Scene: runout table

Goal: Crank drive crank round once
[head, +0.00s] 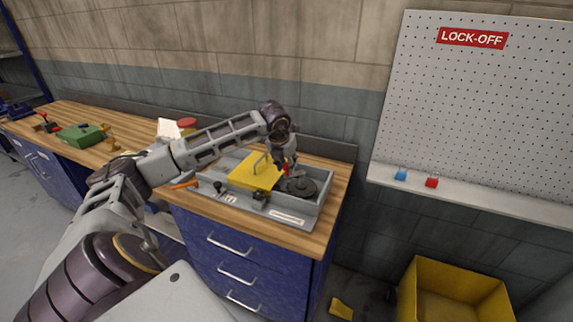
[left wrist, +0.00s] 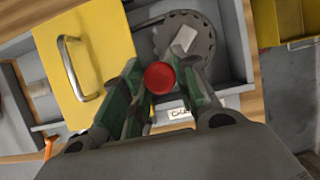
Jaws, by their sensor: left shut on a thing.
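The drive crank is a dark round disc (head: 302,186) in the right part of a grey tray-like unit on the bench. It also shows in the left wrist view as a grey disc (left wrist: 205,35) with a pale block on it. A red crank knob (left wrist: 159,77) sits between the fingers of my left gripper (left wrist: 160,88), which is shut on it. In the head view the gripper (head: 287,168) reaches down over the disc and partly hides the knob. My right gripper is not in view.
A yellow cover (head: 253,172) with a metal handle lies close left of the disc. The grey unit (head: 281,213) has raised walls. A green box (head: 80,136) stands at the bench's left. A yellow bin (head: 452,292) stands on the floor at right, below a pegboard ledge.

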